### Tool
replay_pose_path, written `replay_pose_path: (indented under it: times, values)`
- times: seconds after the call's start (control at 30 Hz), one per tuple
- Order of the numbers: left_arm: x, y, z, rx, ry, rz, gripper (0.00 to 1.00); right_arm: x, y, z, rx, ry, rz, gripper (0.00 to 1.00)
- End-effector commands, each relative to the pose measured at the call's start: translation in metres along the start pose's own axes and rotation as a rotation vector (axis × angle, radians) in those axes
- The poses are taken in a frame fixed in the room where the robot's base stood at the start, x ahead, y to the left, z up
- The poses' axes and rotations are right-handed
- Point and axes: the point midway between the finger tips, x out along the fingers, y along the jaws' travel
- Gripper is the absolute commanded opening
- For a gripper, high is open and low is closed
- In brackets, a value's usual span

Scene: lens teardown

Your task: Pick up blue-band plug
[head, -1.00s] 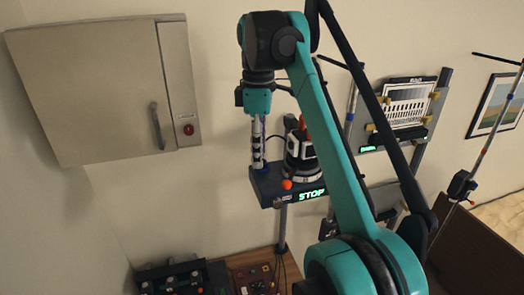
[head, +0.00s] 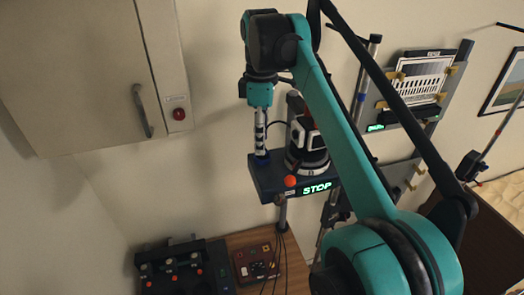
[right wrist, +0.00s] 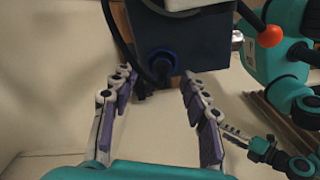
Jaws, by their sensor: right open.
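A dark blue round plug (right wrist: 162,65) with a black cable sits on the side of a dark box in the right wrist view. I cannot make out a separate band on it. My right gripper (right wrist: 154,82) is open, its two purple-padded fingers to either side of the plug's line, with nothing between them. In the head view my right gripper (head: 261,150) points down at the left end of the box (head: 270,185); a small blue spot (head: 261,159) shows at its tips. What looks like my left gripper (right wrist: 240,136) shows at the lower right of the wrist view.
A wall cabinet (head: 85,75) stands at left. Dark devices (head: 185,270) sit on the table below.

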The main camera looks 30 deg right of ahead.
Motion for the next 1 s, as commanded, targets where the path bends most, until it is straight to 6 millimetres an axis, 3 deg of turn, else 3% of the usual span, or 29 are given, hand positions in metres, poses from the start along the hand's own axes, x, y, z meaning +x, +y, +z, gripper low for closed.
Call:
replay_pose_path:
  times: [0.2,0.43,0.47,0.6,0.63,1.0]
  values:
    - [-0.004,0.000,-0.003,0.000,0.000,0.000,0.46,0.021,0.000,0.000,0.000,0.000,0.000,0.46]
    - [-0.004,0.000,-0.003,0.000,0.000,0.000,0.46,0.023,0.000,0.000,0.000,0.000,0.000,0.46]
    - [-0.004,0.000,-0.003,0.000,0.000,0.000,0.46,0.023,0.000,0.000,0.000,0.000,0.000,0.43]
    - [-0.004,0.000,-0.003,0.000,0.000,0.000,0.46,0.023,0.000,0.000,0.000,0.000,0.000,0.06]
    - [-0.004,0.000,-0.003,0.000,0.000,0.000,0.46,0.022,0.000,0.000,0.000,0.000,0.000,0.01]
    - [-0.004,0.000,-0.003,0.000,0.000,0.000,0.46,0.021,0.000,0.000,0.000,0.000,0.000,0.01]
